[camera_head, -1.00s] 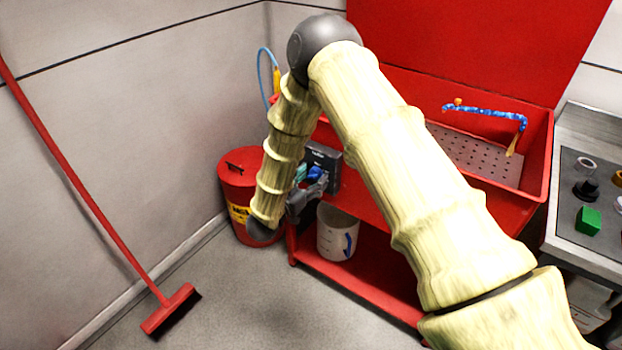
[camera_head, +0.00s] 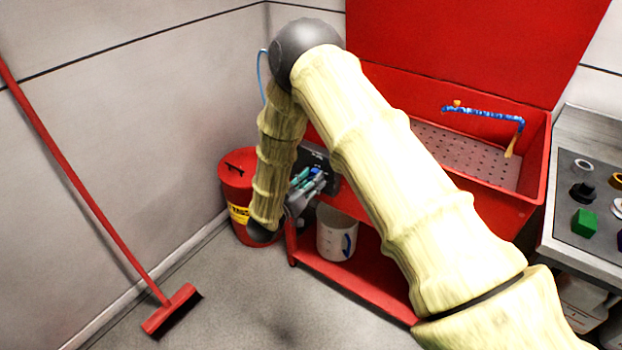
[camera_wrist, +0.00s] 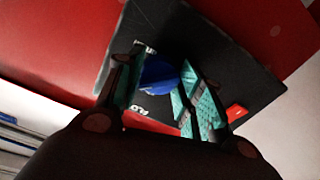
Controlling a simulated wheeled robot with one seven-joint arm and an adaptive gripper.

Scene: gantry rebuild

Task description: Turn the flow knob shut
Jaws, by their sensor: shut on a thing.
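The blue flow knob (camera_wrist: 160,76) sits on a dark control panel (camera_wrist: 235,75) with white lettering, partly hidden by the fingers. In the head view the knob (camera_head: 316,171) shows as a small blue patch on the front of the red washing unit. My gripper (camera_wrist: 163,82) has its teal-padded fingers on either side of the knob, shut on it. In the head view my gripper (camera_head: 306,180) reaches the panel from the lower left, tilted. The knob's pointer or mark cannot be made out.
A red bin (camera_head: 236,172) stands close behind my forearm. A white jug (camera_head: 337,236) with a blue handle stands on the unit's lower shelf. A red button (camera_wrist: 236,111) is close to the right finger. A broom (camera_head: 172,309) leans at left; the floor between is clear.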

